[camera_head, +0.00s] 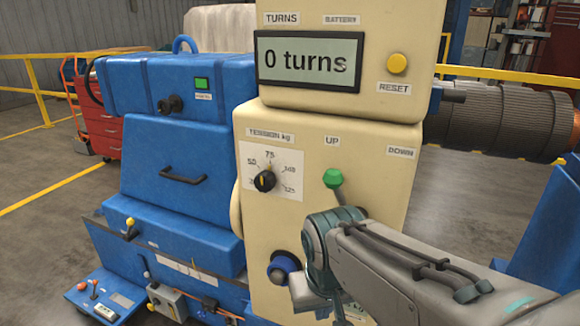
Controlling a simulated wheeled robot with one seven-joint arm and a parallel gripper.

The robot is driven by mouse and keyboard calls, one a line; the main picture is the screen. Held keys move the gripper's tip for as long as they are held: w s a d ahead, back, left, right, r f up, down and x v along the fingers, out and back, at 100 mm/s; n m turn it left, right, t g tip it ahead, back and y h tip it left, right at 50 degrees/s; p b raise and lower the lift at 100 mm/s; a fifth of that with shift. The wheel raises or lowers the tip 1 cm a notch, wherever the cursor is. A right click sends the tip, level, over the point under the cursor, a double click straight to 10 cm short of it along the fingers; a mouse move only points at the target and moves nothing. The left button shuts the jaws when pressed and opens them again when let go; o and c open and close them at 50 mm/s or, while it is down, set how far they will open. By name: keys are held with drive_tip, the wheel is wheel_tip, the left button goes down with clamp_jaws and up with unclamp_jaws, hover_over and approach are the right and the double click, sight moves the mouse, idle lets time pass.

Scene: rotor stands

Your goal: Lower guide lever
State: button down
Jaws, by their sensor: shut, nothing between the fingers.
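The guide lever (334,179) has a green knob and stands on the cream panel (300,222) between the UP and DOWN labels. Its knob is just below UP, and its rod leans up and left. The foot of the lever is hidden behind my arm. My arm comes in from the lower right, with its wrist joint just below the knob. My gripper (318,302) shows only in part at the bottom edge, below the lever and apart from its knob. It is shut and empty; its fingertips are not clear to see.
The display (309,61) reads 0 turns, with a yellow reset button (397,63) beside it. A black tension dial (265,181) is left of the lever. A blue knob (284,267) is close to my wrist. A wound rotor (500,118) is behind at right.

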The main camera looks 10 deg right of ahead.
drive_tip(key=w+a+r+m+h+p, duration=0.2)
drive_tip(key=w+a+r, duration=0.1)
drive_tip(key=r, duration=0.6)
drive_tip(key=w+a+r+m+h+p, duration=0.2)
drive_tip(key=w+r, duration=0.3)
drive_tip(key=r, duration=0.4)
drive_tip(key=w+a+r+m+h+p, duration=0.2)
drive_tip(key=w+a+r+h+p, duration=0.1)
drive_tip(key=r, duration=0.6)
drive_tip(key=shift+w+a+g+p, duration=0.3)
drive_tip(key=shift+w+a+p, duration=0.45)
drive_tip(key=shift+a, duration=0.1)
drive_tip(key=d+f+p, duration=0.3)
drive_tip(key=d+f, duration=0.3)
drive_tip(key=d, duration=0.3)
drive_tip(key=shift+d+f, duration=0.4)
drive_tip(key=shift+s+d, duration=0.1)
drive_tip(key=shift+d, duration=0.05)
